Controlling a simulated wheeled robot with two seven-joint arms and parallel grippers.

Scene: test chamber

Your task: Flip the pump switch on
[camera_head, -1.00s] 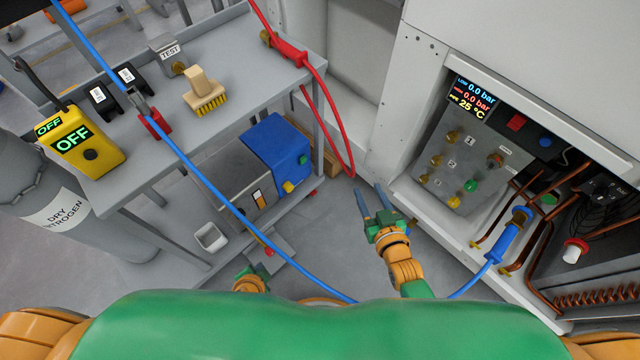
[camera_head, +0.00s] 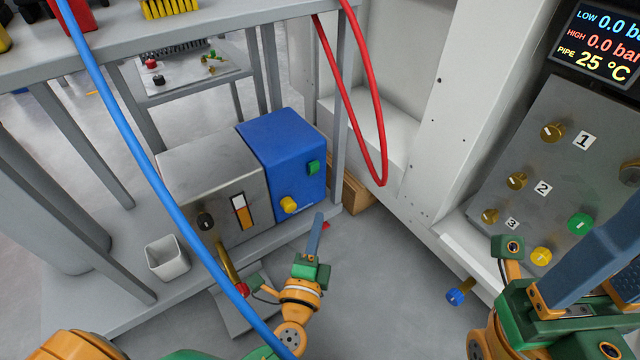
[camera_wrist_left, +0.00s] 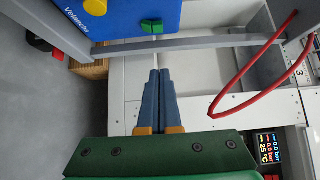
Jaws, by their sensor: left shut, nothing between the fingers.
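The pump is a blue box (camera_head: 283,150) joined to a grey metal box on the lower shelf of the cart. A small green switch (camera_head: 314,167) sits on its front, above a yellow knob (camera_head: 289,204). I cannot tell the switch's position. My left gripper (camera_head: 318,217) is shut and empty, in front of and below the pump, apart from the switch. In the left wrist view the green switch (camera_wrist_left: 151,28) is at the top, beyond and left of the shut fingertips (camera_wrist_left: 158,72). My right gripper (camera_head: 600,250) is at the right edge, its fingertips cut off.
A blue hose (camera_head: 150,170) crosses in front of the cart. A red hose (camera_head: 370,110) hangs right of the pump, beside a cart leg (camera_head: 342,110). A white bin (camera_head: 167,258) stands on the lower shelf. A valve panel (camera_head: 560,150) is at the right.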

